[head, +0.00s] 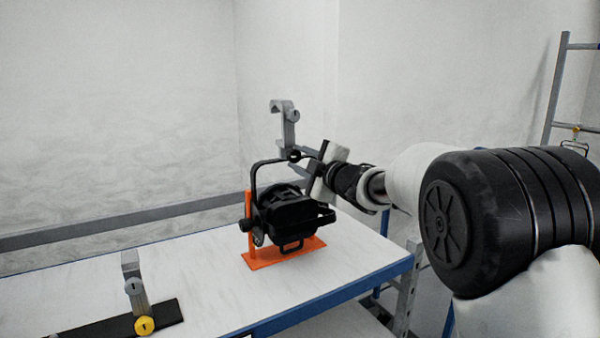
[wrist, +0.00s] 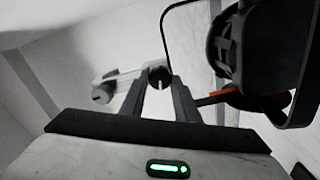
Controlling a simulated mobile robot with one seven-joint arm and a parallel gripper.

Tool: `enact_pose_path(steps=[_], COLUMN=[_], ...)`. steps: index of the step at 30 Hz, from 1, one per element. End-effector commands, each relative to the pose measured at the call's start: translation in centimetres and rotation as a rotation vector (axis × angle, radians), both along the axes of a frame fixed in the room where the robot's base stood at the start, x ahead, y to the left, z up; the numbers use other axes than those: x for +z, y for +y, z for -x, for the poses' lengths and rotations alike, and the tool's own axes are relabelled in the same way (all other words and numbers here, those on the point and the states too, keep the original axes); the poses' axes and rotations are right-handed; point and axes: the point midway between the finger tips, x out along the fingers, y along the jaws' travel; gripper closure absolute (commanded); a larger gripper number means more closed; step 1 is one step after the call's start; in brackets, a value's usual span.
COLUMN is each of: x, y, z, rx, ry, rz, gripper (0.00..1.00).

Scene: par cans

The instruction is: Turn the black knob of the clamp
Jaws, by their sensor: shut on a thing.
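The grey hook clamp (head: 280,125) stands upright above the black par can (head: 290,212), at the top of its black yoke. The black knob (head: 294,155) is at the clamp's lower end. My gripper (head: 304,159) reaches in from the right and is shut on the black knob. In the wrist view the black knob (wrist: 159,74), with a pale mark on its face, sits between the two fingertips of my gripper (wrist: 158,84). The clamp (wrist: 127,79) extends left from it, with a grey side knob (wrist: 102,94). The fingers partly hide the knob's sides.
The par can rests in an orange stand (head: 262,258) near the right end of the white table (head: 205,270). A second clamp (head: 134,280) with a yellow knob (head: 145,326) stands at the front left. The table between them is clear. A ladder-like metal frame (head: 555,90) is at the right.

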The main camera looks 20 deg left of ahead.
Motion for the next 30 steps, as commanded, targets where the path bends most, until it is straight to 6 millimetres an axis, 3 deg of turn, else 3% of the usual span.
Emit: enact_pose_path(steps=[15,30], x=[-0.26,-0.1], y=[-0.04,-0.02], z=[-0.02,-0.02], rx=[-0.001,0.0], ry=[-0.359,-0.536], rz=[0.303,0.458], gripper=[0.94,0.94])
